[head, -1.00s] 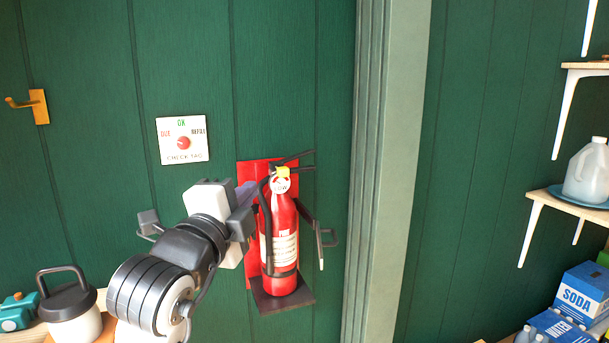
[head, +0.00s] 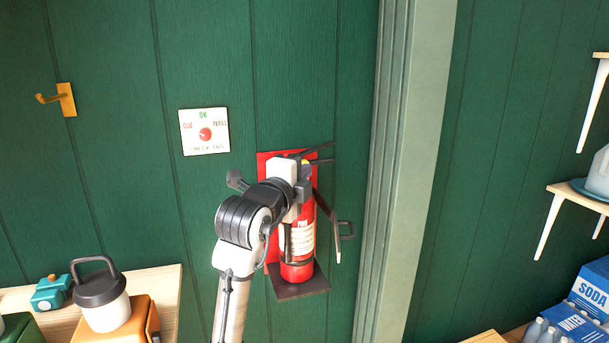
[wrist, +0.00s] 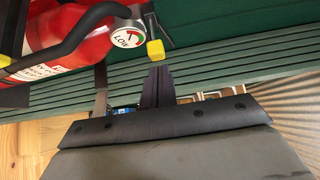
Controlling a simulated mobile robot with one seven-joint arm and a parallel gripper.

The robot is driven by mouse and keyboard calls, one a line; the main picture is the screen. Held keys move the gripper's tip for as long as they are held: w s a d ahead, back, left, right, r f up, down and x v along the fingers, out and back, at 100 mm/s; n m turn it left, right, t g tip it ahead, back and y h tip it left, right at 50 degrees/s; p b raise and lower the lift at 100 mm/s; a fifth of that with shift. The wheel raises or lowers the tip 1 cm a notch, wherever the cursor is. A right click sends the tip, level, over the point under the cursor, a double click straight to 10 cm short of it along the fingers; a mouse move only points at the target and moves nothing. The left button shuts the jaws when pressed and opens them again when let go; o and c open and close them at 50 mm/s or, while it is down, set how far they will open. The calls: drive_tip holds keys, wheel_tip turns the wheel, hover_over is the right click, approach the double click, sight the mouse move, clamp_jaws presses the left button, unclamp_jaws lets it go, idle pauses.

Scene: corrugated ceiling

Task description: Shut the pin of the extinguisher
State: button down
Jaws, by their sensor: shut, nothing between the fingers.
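The red fire extinguisher (head: 299,245) stands upright in its wall holder, with a white label and black hose. My wrist covers much of its top in the head view. In the wrist view the extinguisher (wrist: 60,40) appears sideways at upper left, with a round gauge (wrist: 127,38) reading near LOW. The yellow pin piece (wrist: 155,50) sits beside the gauge, at the end of a dark part. My gripper (wrist: 158,70) is shut and empty, its fingertips just below the yellow piece. I cannot tell whether they touch it.
A dark strap with a latch (head: 345,230) hangs out to the right of the extinguisher. A check-tag plate (head: 204,131) and a yellow hook (head: 66,100) are on the green wall. A lidded jar (head: 103,300) stands at lower left; a door frame (head: 400,170) rises at right.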

drive_tip(key=shift+w+a, duration=0.1)
drive_tip(key=shift+w, duration=0.2)
drive_tip(key=w, duration=0.1)
drive_tip(key=w+a, duration=0.1)
drive_tip(key=w, duration=0.1)
drive_tip(key=shift+a, duration=0.1)
idle(0.6)
